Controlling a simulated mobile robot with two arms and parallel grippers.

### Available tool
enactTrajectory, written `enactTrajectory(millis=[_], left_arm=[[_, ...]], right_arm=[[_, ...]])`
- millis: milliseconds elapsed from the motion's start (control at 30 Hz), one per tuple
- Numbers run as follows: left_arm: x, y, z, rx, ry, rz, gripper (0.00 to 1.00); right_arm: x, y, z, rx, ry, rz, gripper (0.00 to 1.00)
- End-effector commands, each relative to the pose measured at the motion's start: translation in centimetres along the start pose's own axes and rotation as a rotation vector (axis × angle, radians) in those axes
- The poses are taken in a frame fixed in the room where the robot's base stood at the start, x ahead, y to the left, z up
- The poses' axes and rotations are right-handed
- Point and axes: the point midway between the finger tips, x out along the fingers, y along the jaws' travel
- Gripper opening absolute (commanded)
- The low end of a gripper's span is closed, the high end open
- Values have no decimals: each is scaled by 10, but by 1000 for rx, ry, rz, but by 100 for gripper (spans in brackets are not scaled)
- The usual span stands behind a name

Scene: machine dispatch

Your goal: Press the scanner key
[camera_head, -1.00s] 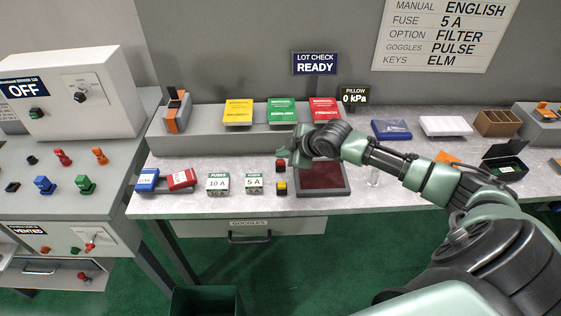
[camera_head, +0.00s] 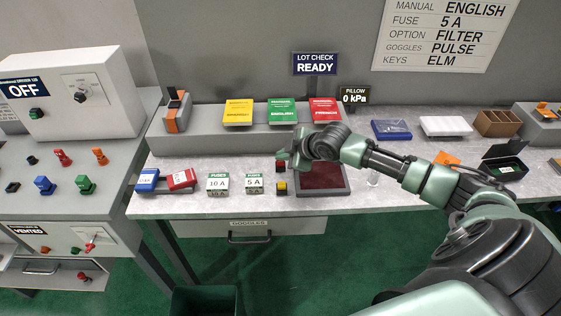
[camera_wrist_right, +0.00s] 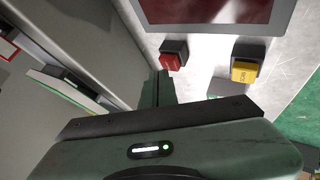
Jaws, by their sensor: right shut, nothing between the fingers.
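A red key (camera_head: 281,166) and a yellow key (camera_head: 282,188) stand on dark bases at the left edge of the dark red pad (camera_head: 320,176). The right wrist view shows the red key (camera_wrist_right: 172,61) and the yellow key (camera_wrist_right: 243,71), which carries small lettering too small to read surely. My right gripper (camera_head: 287,156) is shut and empty, close above and behind the red key. In the wrist view its fingers (camera_wrist_right: 157,88) point down just beside the red key; I cannot tell whether they touch it. My left gripper is out of view.
Fuse boxes (camera_head: 218,183) and a red and blue item pair (camera_head: 165,180) stand left of the keys. Yellow, green and red manuals (camera_head: 281,111) lie on the shelf behind. A sign (camera_head: 314,64) reads LOT CHECK READY. The bench front near the keys is clear.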

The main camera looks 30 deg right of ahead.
Motion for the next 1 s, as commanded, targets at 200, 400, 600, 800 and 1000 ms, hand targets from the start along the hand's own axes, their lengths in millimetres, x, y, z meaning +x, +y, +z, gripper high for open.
enactTrajectory(millis=[200, 400, 600, 800, 1000], left_arm=[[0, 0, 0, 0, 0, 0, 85], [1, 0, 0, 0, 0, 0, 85], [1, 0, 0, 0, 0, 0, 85], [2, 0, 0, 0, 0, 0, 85], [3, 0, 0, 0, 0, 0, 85]], right_arm=[[0, 0, 0, 0, 0, 0, 0], [1, -1, 1, 0, 0, 0, 0], [3, -2, 2, 0, 0, 0, 0], [4, -3, 3, 0, 0, 0, 0], [6, -4, 5, 0, 0, 0, 0]])
